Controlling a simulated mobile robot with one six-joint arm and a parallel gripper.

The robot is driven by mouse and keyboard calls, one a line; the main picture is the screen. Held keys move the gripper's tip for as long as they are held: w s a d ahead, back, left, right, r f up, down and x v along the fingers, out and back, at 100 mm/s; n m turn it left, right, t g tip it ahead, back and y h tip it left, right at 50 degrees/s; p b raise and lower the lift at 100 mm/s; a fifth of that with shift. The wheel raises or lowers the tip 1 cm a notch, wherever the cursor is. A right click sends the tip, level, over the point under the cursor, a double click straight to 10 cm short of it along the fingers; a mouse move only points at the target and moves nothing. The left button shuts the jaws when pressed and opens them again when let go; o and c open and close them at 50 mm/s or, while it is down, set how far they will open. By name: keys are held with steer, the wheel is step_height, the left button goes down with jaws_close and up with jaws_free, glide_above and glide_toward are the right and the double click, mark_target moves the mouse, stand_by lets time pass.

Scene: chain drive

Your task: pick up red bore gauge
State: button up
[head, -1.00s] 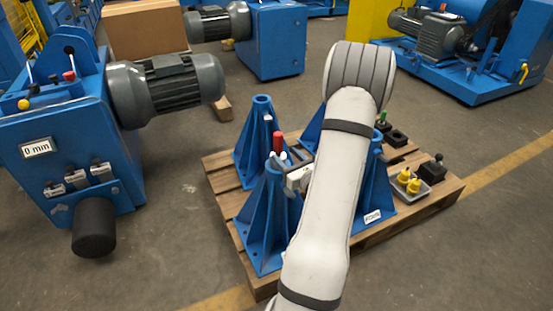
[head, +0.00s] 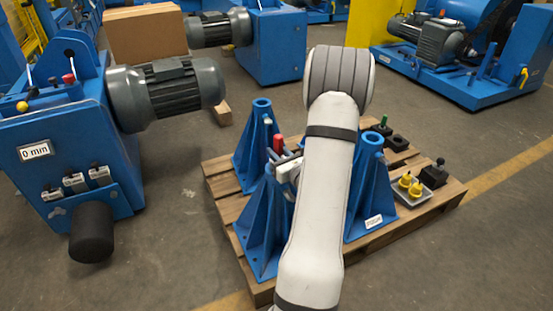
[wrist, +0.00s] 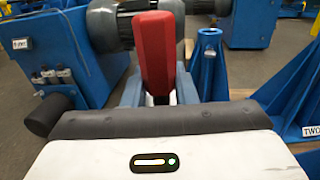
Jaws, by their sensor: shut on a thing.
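The red bore gauge (head: 278,145) shows its red handle above the blue stands in the head view. In the wrist view the red handle (wrist: 154,50) stands upright in the middle, with a dark stem below it. My gripper (wrist: 159,92) is shut on the gauge; grey fingers show on both sides of the stem. In the head view my gripper (head: 290,164) is partly hidden behind my arm and a stand. The gauge's lower end is hidden in both views.
Blue stands (head: 262,225) rise from a wooden pallet (head: 225,187) around my gripper. A tray with yellow parts (head: 409,187) and a black-knobbed block (head: 434,174) lie at the pallet's right. A blue machine with a grey motor (head: 165,95) stands left.

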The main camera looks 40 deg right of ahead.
jaws_close()
steer(key=shift+r, duration=0.15)
